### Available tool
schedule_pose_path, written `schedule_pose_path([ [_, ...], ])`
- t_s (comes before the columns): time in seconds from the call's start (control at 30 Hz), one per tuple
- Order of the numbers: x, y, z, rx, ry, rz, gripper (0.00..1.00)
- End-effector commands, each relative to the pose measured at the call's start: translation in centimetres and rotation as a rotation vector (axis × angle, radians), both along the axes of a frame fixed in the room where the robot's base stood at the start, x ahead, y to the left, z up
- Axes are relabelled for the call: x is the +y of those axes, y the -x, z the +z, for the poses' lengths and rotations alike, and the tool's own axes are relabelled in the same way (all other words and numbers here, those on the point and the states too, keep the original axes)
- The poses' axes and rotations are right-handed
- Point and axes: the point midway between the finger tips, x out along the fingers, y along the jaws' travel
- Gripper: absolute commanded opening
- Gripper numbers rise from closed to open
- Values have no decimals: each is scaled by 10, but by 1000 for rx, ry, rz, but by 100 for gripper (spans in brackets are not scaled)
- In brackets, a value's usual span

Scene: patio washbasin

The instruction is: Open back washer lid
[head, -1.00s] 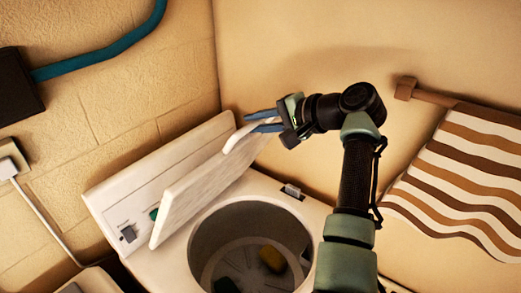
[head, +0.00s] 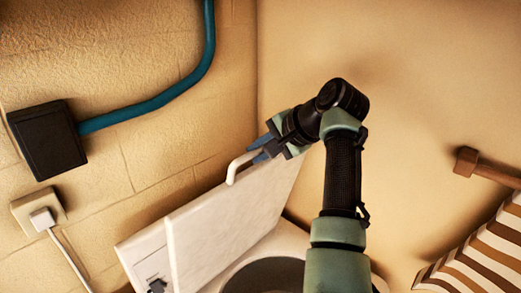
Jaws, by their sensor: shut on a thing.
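The washer lid (head: 235,215) is a white flat panel raised up near the washer's rear control panel (head: 143,257). A white curved handle (head: 233,169) stands at its upper edge. My gripper (head: 263,150) is shut on this handle, with its blue-grey fingers around it. Part of the handle is hidden by the fingers. Below the lid, the washer's round tub opening (head: 265,277) shows in part at the bottom edge of the head view.
A tiled wall with a black box (head: 47,139), a teal hose (head: 150,104) and a plugged-in socket (head: 38,212) is at left. A brown rod (head: 485,167) holds a striped cloth (head: 485,258) at right. A plain wall is close behind my arm.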

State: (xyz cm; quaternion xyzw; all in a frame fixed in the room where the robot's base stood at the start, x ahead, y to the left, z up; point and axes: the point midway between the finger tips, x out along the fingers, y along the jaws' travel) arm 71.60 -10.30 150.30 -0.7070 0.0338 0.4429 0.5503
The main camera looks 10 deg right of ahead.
Motion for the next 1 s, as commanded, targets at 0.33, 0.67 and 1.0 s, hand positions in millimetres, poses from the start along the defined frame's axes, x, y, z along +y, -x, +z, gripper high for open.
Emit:
schedule_pose_path([
  [0.33,0,1,-4,6,1,2,50],
  [0.67,-4,4,2,0,-1,-1,50],
  [1.0,-34,46,45,-3,2,-1,50],
])
